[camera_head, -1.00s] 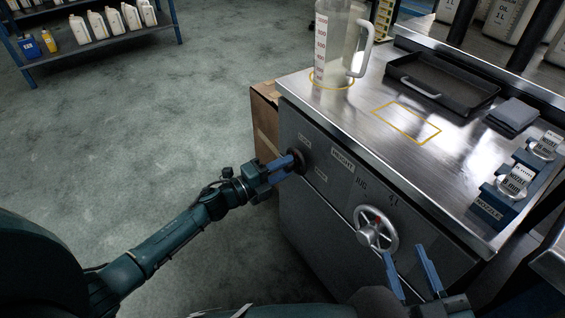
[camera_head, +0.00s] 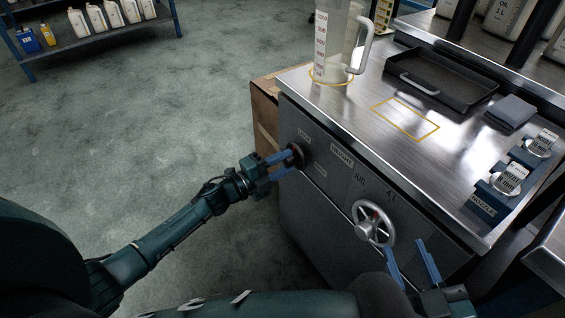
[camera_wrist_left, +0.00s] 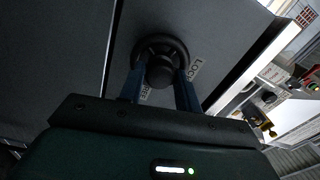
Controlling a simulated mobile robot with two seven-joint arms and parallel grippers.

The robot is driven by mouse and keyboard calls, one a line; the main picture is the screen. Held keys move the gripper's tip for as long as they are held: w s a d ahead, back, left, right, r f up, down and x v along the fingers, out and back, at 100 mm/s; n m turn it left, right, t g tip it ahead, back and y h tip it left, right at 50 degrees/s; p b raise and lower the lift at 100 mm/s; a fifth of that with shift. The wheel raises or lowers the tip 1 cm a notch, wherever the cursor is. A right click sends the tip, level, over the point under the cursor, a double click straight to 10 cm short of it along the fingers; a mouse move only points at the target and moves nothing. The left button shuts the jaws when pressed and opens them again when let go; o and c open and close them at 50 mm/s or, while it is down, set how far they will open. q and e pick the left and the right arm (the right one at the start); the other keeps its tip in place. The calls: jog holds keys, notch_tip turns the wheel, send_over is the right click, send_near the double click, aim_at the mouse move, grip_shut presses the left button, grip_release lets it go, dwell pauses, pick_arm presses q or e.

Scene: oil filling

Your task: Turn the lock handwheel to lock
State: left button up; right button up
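The lock handwheel (camera_head: 296,156) is a small dark round wheel on the cabinet's front, near its left edge. It also shows in the left wrist view (camera_wrist_left: 160,62), beside a LOCK label (camera_wrist_left: 196,70) and a partly hidden second label. My left gripper (camera_head: 284,165) is at the wheel. My right gripper (camera_head: 412,264) is open and empty, near the larger silver handwheel (camera_head: 373,223).
The metal cabinet top (camera_head: 350,105) holds a clear measuring jug (camera_head: 335,45), a black tray (camera_head: 440,80), a dark folded cloth (camera_head: 512,112) and nozzle holders (camera_head: 490,200). A shelf with bottles (camera_head: 90,40) stands at the far left.

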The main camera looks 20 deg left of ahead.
pick_arm(q)
jog(key=o, duration=0.4)
jog(key=shift+s+a, duration=0.3)
jog(key=shift+s, duration=0.15)
jog(key=p+v, duration=0.2)
jog(key=v, duration=1)
jog(key=shift+r, duration=0.1)
pick_arm(e)
jog(key=shift+s+d+f+m+g+h, duration=0.1)
jog(key=shift+d+m+g+h, duration=0.25)
jog(key=shift+m+g+h, duration=0.25)
